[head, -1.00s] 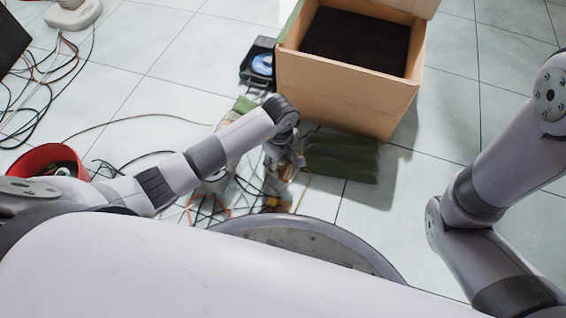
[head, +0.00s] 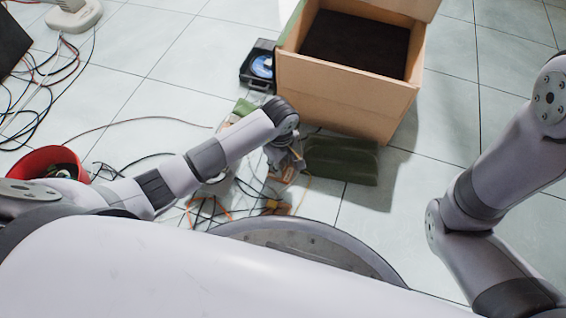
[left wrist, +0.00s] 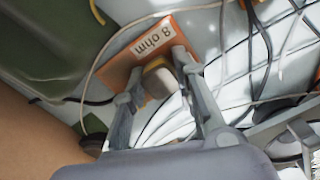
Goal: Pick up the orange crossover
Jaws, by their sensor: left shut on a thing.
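The orange crossover (left wrist: 122,67) is a flat orange board with a white "8 ohm" label, seen in the left wrist view. My left gripper (left wrist: 158,77) is shut on it, with one finger on each side of a light, rounded part on the board. In the head view the left gripper (head: 284,165) points down over the cables, left of the dark green block, and the crossover is small and mostly hidden there. My right arm shows at the right of the head view, but its gripper is out of view.
An open cardboard box (head: 340,98) with a dark inside stands behind the gripper. A green block (head: 342,160) lies in front of it. A black case with a disc (head: 260,65) and a red bucket (head: 45,163) stand left. Loose cables lie around the gripper. Tiles on the right are clear.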

